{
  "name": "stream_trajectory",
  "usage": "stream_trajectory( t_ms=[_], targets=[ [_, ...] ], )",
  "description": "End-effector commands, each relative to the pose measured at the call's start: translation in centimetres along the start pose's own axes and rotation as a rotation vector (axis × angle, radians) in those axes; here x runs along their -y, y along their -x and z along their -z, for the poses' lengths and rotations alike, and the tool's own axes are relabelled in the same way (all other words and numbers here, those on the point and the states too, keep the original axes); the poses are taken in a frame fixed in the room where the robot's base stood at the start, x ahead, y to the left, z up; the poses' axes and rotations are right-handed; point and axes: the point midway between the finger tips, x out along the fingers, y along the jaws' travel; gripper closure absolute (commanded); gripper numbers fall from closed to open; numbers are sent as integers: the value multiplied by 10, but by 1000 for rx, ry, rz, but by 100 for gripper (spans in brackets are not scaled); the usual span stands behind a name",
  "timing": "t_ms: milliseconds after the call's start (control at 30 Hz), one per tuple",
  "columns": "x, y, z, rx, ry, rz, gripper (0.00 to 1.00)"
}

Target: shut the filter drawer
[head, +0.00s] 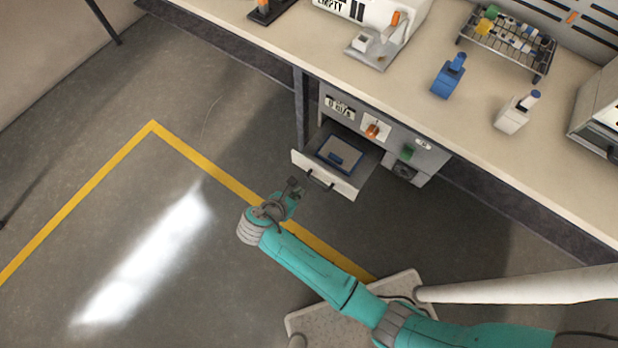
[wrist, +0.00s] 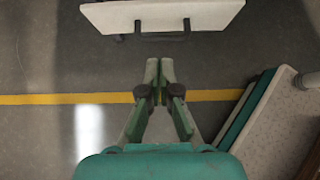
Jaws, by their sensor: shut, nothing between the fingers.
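The filter drawer (head: 328,174) stands pulled out of the grey cabinet under the bench in the head view. Its white front has a dark handle bar (head: 318,181), and a blue-framed filter (head: 340,153) lies inside. In the wrist view the drawer front (wrist: 215,14) and its handle (wrist: 160,37) show at the top. My gripper (head: 296,185) is in front of the drawer, near the handle. The wrist view shows its fingers (wrist: 160,66) together and empty, with floor visible between the fingertips and the handle, so they look apart from it.
The cabinet (head: 428,151) has an orange knob (head: 372,131) and a green knob (head: 407,152). The bench top (head: 400,97) above holds a blue bottle (head: 449,77), a white bottle (head: 516,113) and a wire rack (head: 507,42). Open floor with a yellow line (head: 210,172) lies left of the drawer.

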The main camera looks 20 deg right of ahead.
Motion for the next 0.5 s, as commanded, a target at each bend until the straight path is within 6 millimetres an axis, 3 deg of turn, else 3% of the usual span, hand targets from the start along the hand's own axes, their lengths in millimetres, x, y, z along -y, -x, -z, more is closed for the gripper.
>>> stream_trajectory(
  t_ms=[500],
  targets=[
    [1, -88, 0, -2, -5, 3, 100]
  ],
)
